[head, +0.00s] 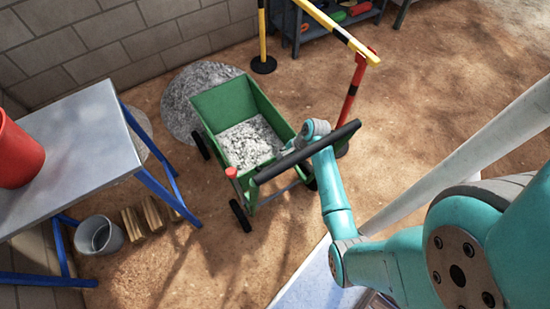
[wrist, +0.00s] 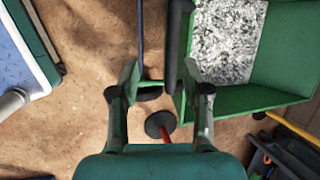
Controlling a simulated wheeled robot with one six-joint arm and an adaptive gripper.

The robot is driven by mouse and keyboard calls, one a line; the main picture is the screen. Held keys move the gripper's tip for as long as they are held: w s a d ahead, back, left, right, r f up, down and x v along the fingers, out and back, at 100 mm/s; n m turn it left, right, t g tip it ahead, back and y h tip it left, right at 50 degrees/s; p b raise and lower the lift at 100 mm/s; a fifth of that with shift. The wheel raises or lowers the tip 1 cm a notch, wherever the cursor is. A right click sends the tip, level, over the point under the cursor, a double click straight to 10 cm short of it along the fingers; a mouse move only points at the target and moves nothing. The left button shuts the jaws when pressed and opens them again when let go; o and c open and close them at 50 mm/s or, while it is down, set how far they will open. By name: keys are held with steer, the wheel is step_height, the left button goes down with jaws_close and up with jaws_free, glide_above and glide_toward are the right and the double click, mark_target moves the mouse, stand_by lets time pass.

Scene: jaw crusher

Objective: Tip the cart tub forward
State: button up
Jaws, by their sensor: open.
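The cart's green tub (head: 212,104) stands level on the dirt floor with grey gravel (head: 250,143) in it. A black handle bar (head: 285,166) crosses the cart's near side. A red-topped lever (head: 232,173) rises at its near left corner. My gripper (wrist: 160,75) is open, with its two fingers apart. In the head view its end is at the handle bar, and its fingertips are hard to make out there. In the wrist view a dark bar (wrist: 177,40) runs close to the right finger; I cannot tell whether they touch. The tub (wrist: 262,97) is on the right there.
A grey gravel pile (head: 183,100) lies past the cart. A blue-legged table (head: 75,130) stands left, with a bucket (head: 100,236) near it. A red post (head: 354,88) with a yellow-black barrier (head: 335,28) stands behind the handle. Open floor lies right.

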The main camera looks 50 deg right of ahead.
mark_target(276, 162)
steer(key=shift+m+y, duration=0.4)
steer(key=shift+m, duration=0.1)
steer(key=w+f, duration=0.1)
steer(key=f, duration=0.1)
steer(key=w+f, duration=0.2)
steer(key=f, duration=0.1)
steer(key=w+f, duration=0.1)
steer(key=f, duration=0.2)
steer(key=shift+w+a, duration=0.15)
steer(key=shift+w, duration=0.1)
jaws_close()
